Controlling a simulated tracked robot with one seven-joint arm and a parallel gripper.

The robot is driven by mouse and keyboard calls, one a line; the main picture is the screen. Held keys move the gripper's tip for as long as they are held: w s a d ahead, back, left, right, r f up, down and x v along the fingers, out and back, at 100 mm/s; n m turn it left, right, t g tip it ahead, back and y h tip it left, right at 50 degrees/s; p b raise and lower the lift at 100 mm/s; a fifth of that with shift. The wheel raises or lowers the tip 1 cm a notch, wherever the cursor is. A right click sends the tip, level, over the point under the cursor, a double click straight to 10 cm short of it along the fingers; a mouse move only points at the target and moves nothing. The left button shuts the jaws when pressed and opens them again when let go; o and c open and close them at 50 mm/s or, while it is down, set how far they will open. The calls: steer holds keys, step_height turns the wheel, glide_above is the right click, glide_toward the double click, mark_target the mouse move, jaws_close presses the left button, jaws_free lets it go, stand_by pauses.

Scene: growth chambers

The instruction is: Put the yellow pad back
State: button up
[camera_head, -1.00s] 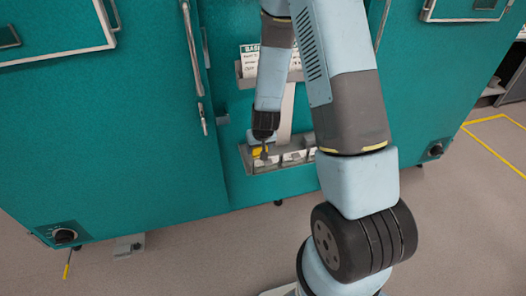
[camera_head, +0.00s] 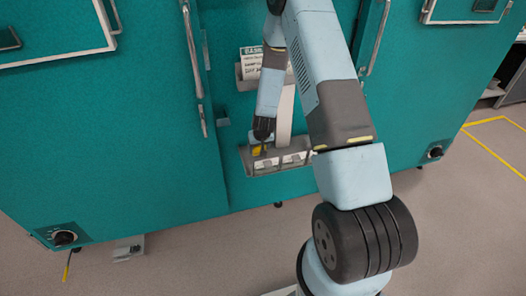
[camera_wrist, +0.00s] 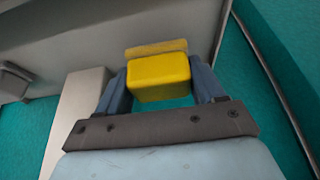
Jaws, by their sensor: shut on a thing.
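The yellow pad (camera_wrist: 158,78) is a small block held between the two fingers of my gripper (camera_wrist: 160,85) in the wrist view. A second, paler yellow strip (camera_wrist: 156,48) shows just beyond it; I cannot tell whether it is part of the pad or a reflection. In the head view the yellow pad (camera_head: 257,150) is small at the tip of my gripper (camera_head: 260,142), at the left part of a grey tray (camera_head: 268,172) on the teal cabinet front. Whether the pad touches the tray is not clear.
A grey holder (camera_head: 246,84) with a printed card (camera_head: 251,62) is fixed above the tray. Teal cabinet doors (camera_head: 120,130) with long metal handles (camera_head: 193,55) stand on both sides. The floor (camera_head: 180,262) in front is mostly clear.

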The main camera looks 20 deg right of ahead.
step_height(320, 180, down, 2)
steer(key=shift+f, duration=0.45)
steer(key=shift+c, duration=0.3)
steer(key=shift+s, duration=0.1)
steer(key=shift+c, duration=0.5)
steer(key=o, duration=1.1)
